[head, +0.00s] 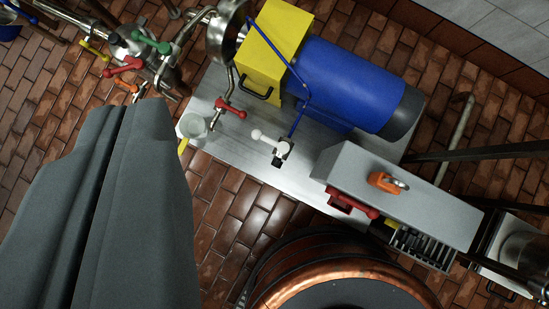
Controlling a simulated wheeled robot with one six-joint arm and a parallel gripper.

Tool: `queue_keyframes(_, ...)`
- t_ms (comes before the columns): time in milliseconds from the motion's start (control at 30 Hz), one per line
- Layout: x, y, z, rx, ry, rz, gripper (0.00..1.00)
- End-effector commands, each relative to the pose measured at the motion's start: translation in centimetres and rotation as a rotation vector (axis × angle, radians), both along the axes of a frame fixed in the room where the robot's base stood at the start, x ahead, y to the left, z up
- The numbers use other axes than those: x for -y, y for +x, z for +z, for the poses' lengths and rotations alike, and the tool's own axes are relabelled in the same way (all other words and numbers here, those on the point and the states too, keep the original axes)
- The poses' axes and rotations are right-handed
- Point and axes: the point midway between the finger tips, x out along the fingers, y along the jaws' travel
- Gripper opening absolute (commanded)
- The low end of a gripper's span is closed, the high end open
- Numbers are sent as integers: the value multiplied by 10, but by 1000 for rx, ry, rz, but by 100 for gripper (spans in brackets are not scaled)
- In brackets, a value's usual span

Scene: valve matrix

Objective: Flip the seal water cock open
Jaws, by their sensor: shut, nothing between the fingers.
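A small cock with a white ball-ended lever (268,140) sits on the silver base plate (225,148), at the lower end of a thin blue pipe (298,118). I take it to be the seal water cock; no label is readable. Its lever points left and slightly up, at a steep angle across the pipe's lower run. My gripper (139,106) is the large grey form at lower left. It is shut and empty, apart from the cock and to its left in the picture. What lies beneath the gripper is hidden.
A blue motor (345,85) with a yellow housing (272,50) stands behind the cock. A red-handled valve (230,108) is close on the left. A grey box (400,190) with red and orange handles lies right. A copper-rimmed vessel (335,285) is below. Colored valve handles cluster upper left.

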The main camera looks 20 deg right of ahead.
Motion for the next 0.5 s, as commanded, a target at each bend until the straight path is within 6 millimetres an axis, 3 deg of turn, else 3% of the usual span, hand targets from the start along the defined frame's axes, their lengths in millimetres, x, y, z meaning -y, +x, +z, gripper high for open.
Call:
queue_keyframes(100,11,20,-27,-89,42,-36,0)
queue_keyframes(500,47,69,-118,-378,186,-166,0)
